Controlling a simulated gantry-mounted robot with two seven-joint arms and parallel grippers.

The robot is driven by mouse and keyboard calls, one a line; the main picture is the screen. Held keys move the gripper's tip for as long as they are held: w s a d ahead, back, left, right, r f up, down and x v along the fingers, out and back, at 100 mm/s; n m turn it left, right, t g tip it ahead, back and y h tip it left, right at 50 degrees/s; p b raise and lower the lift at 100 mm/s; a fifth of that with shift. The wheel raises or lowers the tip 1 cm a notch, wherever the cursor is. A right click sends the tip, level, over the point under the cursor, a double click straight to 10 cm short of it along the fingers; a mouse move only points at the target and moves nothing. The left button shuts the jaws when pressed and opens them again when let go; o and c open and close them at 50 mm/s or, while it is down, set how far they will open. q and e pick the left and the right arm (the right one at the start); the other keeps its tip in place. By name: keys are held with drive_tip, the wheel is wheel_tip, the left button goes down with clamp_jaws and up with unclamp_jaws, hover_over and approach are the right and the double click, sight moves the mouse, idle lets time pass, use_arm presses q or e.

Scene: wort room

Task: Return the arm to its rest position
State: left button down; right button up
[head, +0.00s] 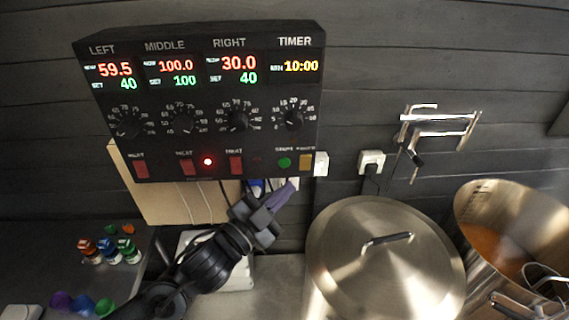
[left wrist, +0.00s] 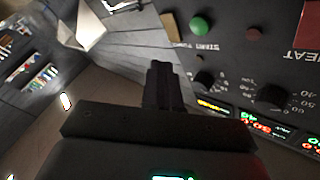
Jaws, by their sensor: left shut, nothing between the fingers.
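My left arm (head: 205,265) comes in from the lower left of the head view. My left gripper (head: 287,189) is just below the control panel (head: 210,145), in front of the wall and left of the lidded pot. Its fingers are together with nothing between them; they also show shut in the left wrist view (left wrist: 161,68). The panel (left wrist: 225,60) fills the right of that view, close to the fingers; I cannot tell whether they touch it. My right gripper is not in view.
A steel pot with a lid (head: 385,265) stands right of the gripper. An open pot (head: 470,205) with brownish liquid is at the far right. Small bottles with coloured caps (head: 110,252) stand at the left. A metal wall rack (head: 438,124) and a socket (head: 372,161) are above the pots.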

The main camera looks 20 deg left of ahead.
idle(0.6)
use_arm(q)
drive_tip(key=s+f+n+g+y+p, duration=0.25)
drive_tip(key=s+f, duration=0.25)
drive_tip(key=f, duration=0.4)
drive_tip(key=s+f+n+g+y+p, duration=0.1)
drive_tip(key=s+f+n+g+p, duration=0.3)
drive_tip(key=f, duration=0.4)
drive_tip(key=s+a+f+n+g+y, duration=0.1)
drive_tip(key=s+f+g, duration=0.3)
drive_tip(key=s, duration=0.5)
drive_tip(key=s+a+f+n+g+y, duration=0.1)
drive_tip(key=s+a+f+g, duration=0.3)
drive_tip(key=s, duration=0.5)
drive_tip(key=shift+f+n+y, duration=0.35)
drive_tip(key=shift+f, duration=0.5)
